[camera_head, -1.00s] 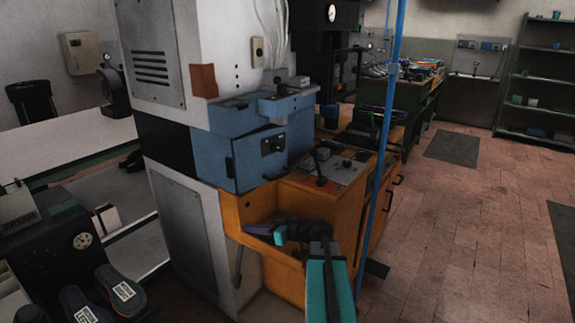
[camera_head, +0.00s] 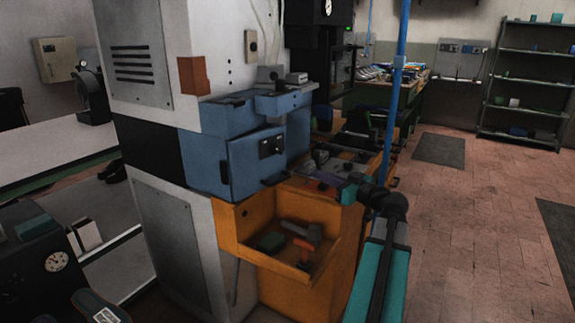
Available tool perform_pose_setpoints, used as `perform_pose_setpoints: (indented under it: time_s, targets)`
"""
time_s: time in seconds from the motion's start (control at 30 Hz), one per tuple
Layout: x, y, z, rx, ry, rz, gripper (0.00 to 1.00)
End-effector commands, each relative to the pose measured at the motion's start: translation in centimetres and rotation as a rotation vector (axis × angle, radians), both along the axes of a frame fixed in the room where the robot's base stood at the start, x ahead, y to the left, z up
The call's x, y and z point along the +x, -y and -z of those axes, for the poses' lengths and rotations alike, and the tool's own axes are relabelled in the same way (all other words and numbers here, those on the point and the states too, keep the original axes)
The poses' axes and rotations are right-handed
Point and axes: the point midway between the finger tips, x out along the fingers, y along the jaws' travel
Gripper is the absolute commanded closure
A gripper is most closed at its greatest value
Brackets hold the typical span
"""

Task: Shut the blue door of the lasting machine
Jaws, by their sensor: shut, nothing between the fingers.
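The blue door (camera_head: 256,162) is on the front of the lasting machine (camera_head: 150,60), above the orange tray. My gripper (camera_head: 316,177) is small and dark purple, shut and empty. It is right of the door, in front of the control panel, and appears apart from the door. Its fingertips blend into the panel behind.
A blue pole (camera_head: 398,90) stands upright near my arm. The tiled floor at right is open, with a dark mat (camera_head: 440,149).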

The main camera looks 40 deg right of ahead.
Motion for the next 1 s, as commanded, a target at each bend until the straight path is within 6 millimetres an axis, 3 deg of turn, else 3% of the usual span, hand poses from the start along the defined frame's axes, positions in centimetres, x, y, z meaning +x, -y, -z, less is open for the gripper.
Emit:
perform_pose_setpoints:
  time_s: [0.57, 1.0]
  targets:
    - [0.8, 0.1, -0.1, 0.000, 0.000, 0.000, 1.00]
    - [6.3, 0.1, -0.2, 0.000, 0.000, 0.001, 1.00]
